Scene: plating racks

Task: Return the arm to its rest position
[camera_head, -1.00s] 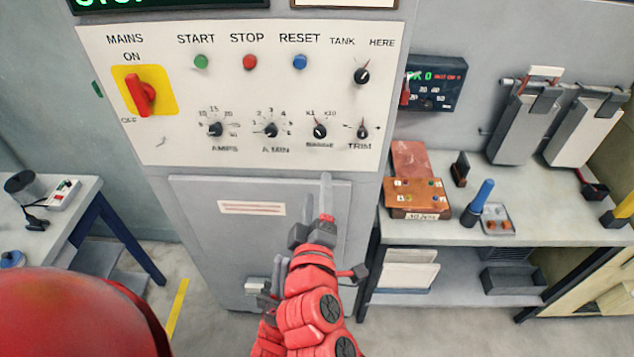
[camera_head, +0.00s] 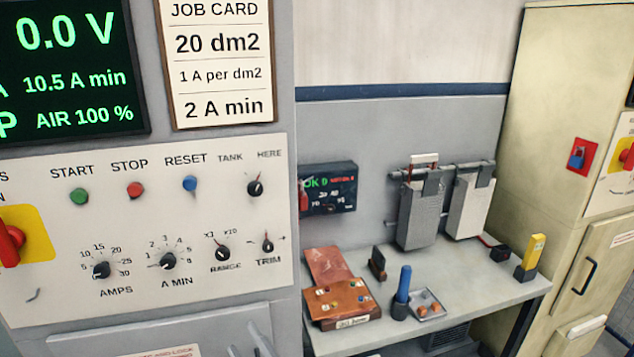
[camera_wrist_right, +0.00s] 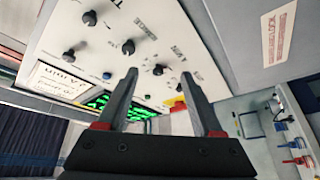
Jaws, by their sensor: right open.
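My right gripper (camera_head: 259,340) barely shows at the bottom edge of the head view, its grey fingertips in front of the cabinet door below the control panel. The rest of that arm is out of the head view. In the right wrist view the two fingers of this gripper (camera_wrist_right: 158,78) stand apart with nothing between them. The white control panel (camera_head: 130,290) with its knobs and buttons is beyond the fingertips, and it shows upside down in the wrist view (camera_wrist_right: 180,45). I cannot tell the exact gap, but no contact shows. My left gripper is not in view.
A job card (camera_head: 220,62) and a green display (camera_head: 65,70) are above the panel. To the right, a bench (camera_head: 455,302) holds a brown box (camera_head: 340,302), a blue-handled tool (camera_head: 403,290) and a small tray (camera_head: 428,303). A beige cabinet (camera_head: 545,130) stands beyond.

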